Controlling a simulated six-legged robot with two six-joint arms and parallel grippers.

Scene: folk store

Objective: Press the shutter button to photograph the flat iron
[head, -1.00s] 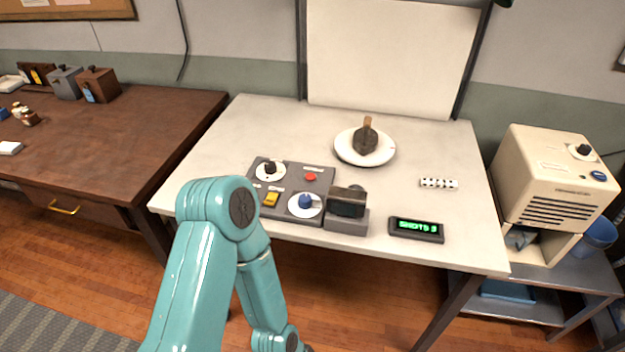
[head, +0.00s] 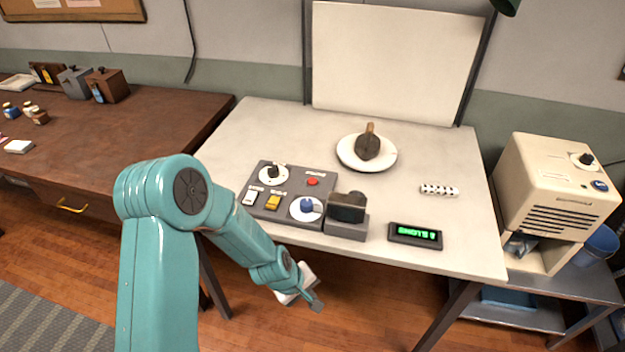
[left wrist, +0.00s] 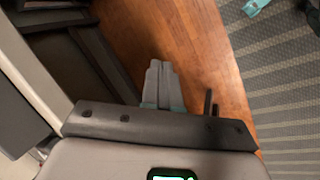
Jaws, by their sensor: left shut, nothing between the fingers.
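The dark flat iron (head: 368,146) with a wooden handle rests on a round white plate (head: 386,163) on the pale table. A grey control panel (head: 270,208) lies near the table's front edge. It bears a red button (head: 312,182); its label is too small to read. A small dark camera (head: 347,206) stands beside the panel. My left gripper (head: 314,301) is shut and empty, in front of the table edge and clear of the panel. Its closed fingers show over the wooden floor in the left wrist view (left wrist: 158,85). My right gripper is out of view.
The panel also has a white switch (head: 250,196), a yellow switch (head: 272,202), a black knob (head: 273,172) and a blue knob (head: 307,207). A display (head: 415,235) with green letters sits at the right front. A white backdrop (head: 395,65) stands behind the plate.

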